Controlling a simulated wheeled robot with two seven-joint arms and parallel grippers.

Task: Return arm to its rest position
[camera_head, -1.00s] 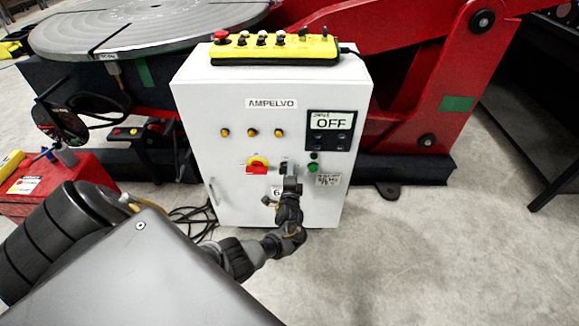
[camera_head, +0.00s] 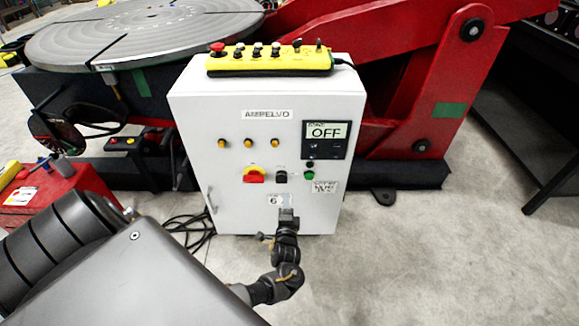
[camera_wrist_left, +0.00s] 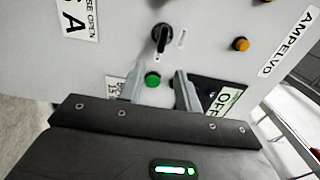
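My left gripper (camera_head: 287,214) is in front of the lower part of the white AMPELVO control cabinet (camera_head: 225,190), below its row of controls. In the left wrist view its two grey fingers (camera_wrist_left: 160,88) stand apart with nothing held between them. Past the fingertips are a black selector knob (camera_wrist_left: 163,38) and a green button (camera_wrist_left: 153,79). The knob also shows in the head view (camera_head: 281,177), clear of the gripper. My right gripper is in neither view.
A yellow pendant (camera_head: 270,59) lies on top. The positioner's round table (camera_head: 150,30) and red frame (camera_head: 425,70) stand behind. The floor at right (camera_head: 430,260) is clear.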

